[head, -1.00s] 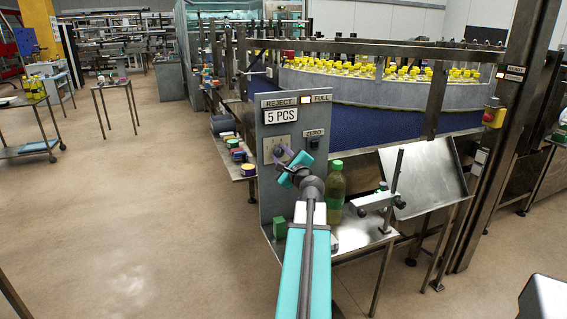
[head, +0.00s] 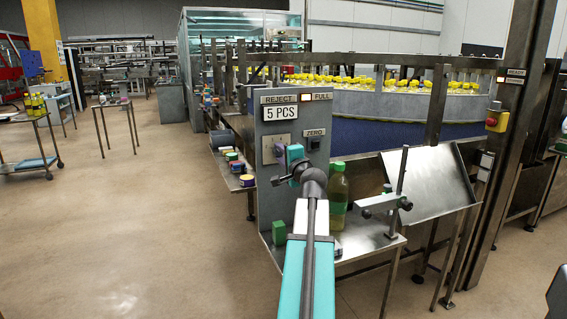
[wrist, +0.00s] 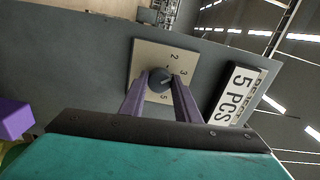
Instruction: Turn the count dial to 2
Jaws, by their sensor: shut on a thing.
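The count dial is a small dark round knob (wrist: 160,79) on a pale square plate (wrist: 150,55) with numerals including 2, 3 and 5. A light mark shows on the knob, but I cannot tell surely which numeral it points at. My gripper (wrist: 161,86) has its two purple fingers on either side of the knob, shut on it. In the head view the plate (head: 268,150) is on the grey panel, and my gripper (head: 283,157) is in front of it and hides the knob.
The grey panel (head: 264,200) carries a "5 PCS" sign (head: 280,113) and a ZERO button (head: 314,144). A green block (head: 279,232) sits at the panel's foot.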

